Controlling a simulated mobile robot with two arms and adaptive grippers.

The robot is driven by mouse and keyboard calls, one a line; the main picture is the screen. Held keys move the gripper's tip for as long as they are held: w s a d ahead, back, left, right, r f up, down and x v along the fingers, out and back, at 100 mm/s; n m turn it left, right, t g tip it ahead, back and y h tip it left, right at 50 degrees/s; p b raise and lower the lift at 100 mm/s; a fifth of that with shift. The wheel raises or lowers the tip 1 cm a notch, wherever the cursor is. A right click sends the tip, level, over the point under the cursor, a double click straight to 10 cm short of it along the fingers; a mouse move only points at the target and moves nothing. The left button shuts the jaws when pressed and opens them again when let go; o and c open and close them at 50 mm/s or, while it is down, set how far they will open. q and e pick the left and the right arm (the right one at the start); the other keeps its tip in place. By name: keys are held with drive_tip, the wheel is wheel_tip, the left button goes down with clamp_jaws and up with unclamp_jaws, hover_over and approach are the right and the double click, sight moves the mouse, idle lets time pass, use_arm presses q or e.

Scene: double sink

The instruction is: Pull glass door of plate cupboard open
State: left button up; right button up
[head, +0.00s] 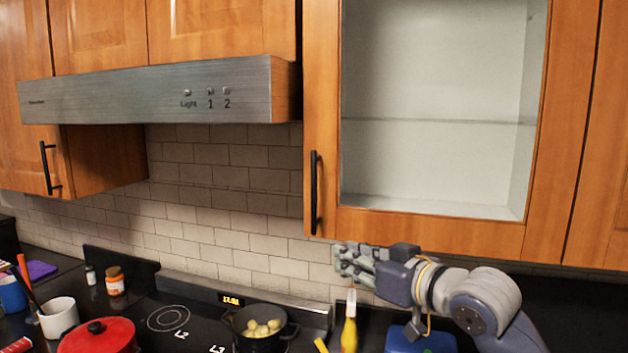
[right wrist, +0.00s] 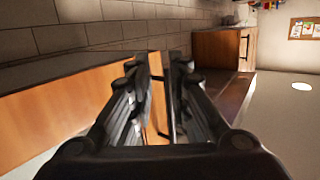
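The plate cupboard's glass door (head: 430,110) is closed at the upper right of the head view. It has a wooden frame, and empty white shelves show behind the glass. Its black upright bar handle (head: 315,192) is on the left frame. My right gripper (head: 345,262) is just below the door's lower edge, lower and to the right of the handle, apart from it. In the right wrist view its fingers (right wrist: 160,75) are apart, with orange wood and a thin dark bar, probably the handle, visible between them. My left gripper is out of view.
A steel range hood (head: 150,95) juts out left of the cupboard. Below are a stove with a red pot (head: 98,338), a black pot of yellowish food (head: 262,330) and a yellow bottle (head: 349,335). The space in front of the glass door looks clear.

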drive_tip(key=n+t+y, duration=0.1)
drive_tip(key=y, duration=0.1)
approach(316, 181)
drive_tip(key=p+x, duration=0.2)
drive_tip(key=x, duration=0.3)
drive_tip(key=p+x, duration=0.3)
drive_tip(key=x, duration=0.1)
drive_tip(key=shift+w+a+r, duration=0.2)
drive_tip(key=shift+w+a, duration=0.05)
drive_tip(key=shift+w+a+f+p, duration=0.1)
drive_tip(key=shift+w+a+p, duration=0.2)
drive_tip(key=shift+p, duration=0.1)
drive_tip(key=shift+w, duration=0.1)
clamp_jaws()
